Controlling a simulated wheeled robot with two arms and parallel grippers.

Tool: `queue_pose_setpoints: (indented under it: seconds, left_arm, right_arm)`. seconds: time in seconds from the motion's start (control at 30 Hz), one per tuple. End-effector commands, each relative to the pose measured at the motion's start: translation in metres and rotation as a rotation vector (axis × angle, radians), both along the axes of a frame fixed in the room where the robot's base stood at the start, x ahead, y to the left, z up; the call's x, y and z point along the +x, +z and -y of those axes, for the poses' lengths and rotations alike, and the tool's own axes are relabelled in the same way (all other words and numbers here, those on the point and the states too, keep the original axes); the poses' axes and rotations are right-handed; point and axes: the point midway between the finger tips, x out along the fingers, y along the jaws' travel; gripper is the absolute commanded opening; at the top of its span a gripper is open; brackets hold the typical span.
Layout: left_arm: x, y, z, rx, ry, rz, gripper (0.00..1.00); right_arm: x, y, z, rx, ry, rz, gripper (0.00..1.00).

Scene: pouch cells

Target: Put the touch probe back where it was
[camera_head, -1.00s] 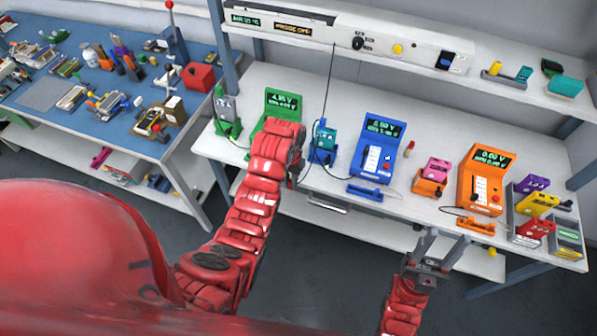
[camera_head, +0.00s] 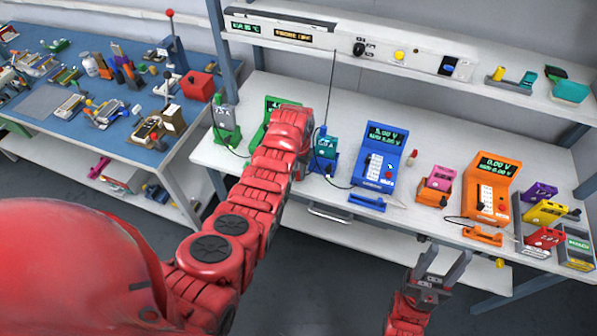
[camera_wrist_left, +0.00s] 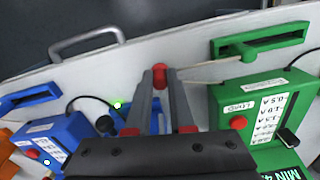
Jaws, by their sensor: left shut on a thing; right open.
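My left gripper (camera_wrist_left: 160,88) is shut on a small red-tipped thing (camera_wrist_left: 160,72), which I take to be the touch probe; its body is mostly hidden by the fingers. A pale thin rod (camera_wrist_left: 205,72) lies between the fingertips and the green cradle (camera_wrist_left: 262,48); I cannot tell whether it belongs to the held thing. The green tester (camera_wrist_left: 265,110) stands beside the gripper. In the head view my left arm covers most of the green tester (camera_head: 268,108) and hides the fingertips. My right gripper (camera_head: 442,262) is open and empty in front of the bench.
The blue tester (camera_head: 380,158) with its blue cradle (camera_head: 367,201) and the orange tester (camera_head: 490,188) with its cradle (camera_head: 483,236) stand to the right. A teal cell (camera_head: 325,148) in a blue stand is close to my left arm. A thin dark line (camera_head: 331,85) hangs from the shelf.

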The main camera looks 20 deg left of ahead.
Motion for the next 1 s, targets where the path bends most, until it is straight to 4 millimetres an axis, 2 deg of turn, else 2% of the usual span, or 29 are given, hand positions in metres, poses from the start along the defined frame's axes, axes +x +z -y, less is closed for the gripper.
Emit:
queue_pose_setpoints:
  seconds: [0.17,0.6,0.63,0.77,1.0]
  left_arm:
    - [0.0,-0.009,0.0,0.0,-0.001,-0.001,0.0]
    - [-0.001,-0.017,0.0,0.0,-0.001,0.0,0.0]
    - [-0.001,-0.016,0.0,0.0,-0.001,-0.001,0.26]
    - [-0.001,-0.015,0.0,0.0,0.0,-0.001,0.49]
    - [-0.001,-0.015,0.0,0.0,-0.001,-0.001,0.51]
  right_arm:
    - [0.0,0.005,0.0,0.0,0.0,0.0,0.5]
    - [0.0,0.0,0.0,0.0,0.0,-0.001,0.5]
    - [0.0,0.002,0.0,0.0,0.0,0.0,0.5]
    - [0.0,0.002,0.0,0.0,0.0,0.0,0.5]
    - [0.0,0.002,0.0,0.0,0.0,-0.001,0.5]
